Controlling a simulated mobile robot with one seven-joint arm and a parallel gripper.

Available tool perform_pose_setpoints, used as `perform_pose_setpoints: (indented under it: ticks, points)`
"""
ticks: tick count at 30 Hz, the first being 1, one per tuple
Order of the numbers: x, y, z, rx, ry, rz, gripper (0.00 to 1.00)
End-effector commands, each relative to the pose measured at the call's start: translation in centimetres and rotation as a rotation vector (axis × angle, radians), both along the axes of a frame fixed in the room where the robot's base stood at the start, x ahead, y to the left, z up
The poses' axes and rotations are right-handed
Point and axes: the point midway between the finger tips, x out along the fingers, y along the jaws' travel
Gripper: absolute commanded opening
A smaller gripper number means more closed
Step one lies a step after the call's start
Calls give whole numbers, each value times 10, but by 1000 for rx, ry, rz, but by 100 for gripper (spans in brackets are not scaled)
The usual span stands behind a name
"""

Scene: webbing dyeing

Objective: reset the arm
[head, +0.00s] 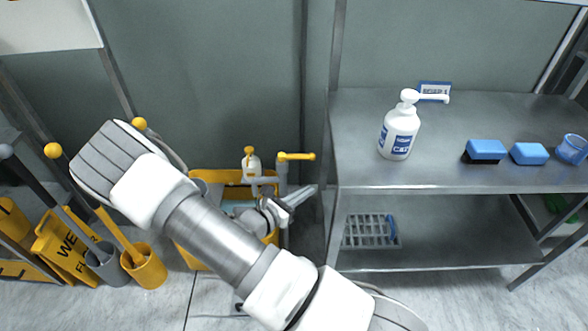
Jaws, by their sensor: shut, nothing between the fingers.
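My arm comes in at the bottom centre of the head view and reaches up to the left, where its ribbed grey and white joint shows. The arm bends back behind this link. My gripper (292,201), a small grey shape, shows just right of the arm, in front of the yellow bin. It looks shut, with nothing held in it. Part of it is hidden behind the arm. I cannot tell whether it touches the bin.
A steel shelf unit (460,184) at right carries a pump bottle (400,131), blue sponges (486,150) and a blue cup (573,149). A yellow bin (230,176) stands behind my arm. Yellow wet-floor signs (62,248) and yellow-topped poles stand at left.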

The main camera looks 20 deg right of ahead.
Motion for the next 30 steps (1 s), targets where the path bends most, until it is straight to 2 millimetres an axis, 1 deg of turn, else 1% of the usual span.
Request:
perform_pose_setpoints:
  ticks: [7,11,14,20,30]
  points:
    - [-2,1,2,4,-5,-5,0]
    - [-7,-1,12,48,-45,-62,0]
    - [-15,-2,27,119,-106,-153,0]
    - [-39,-2,63,302,-258,-378,0]
    - [-80,10,119,626,-500,-725,0]
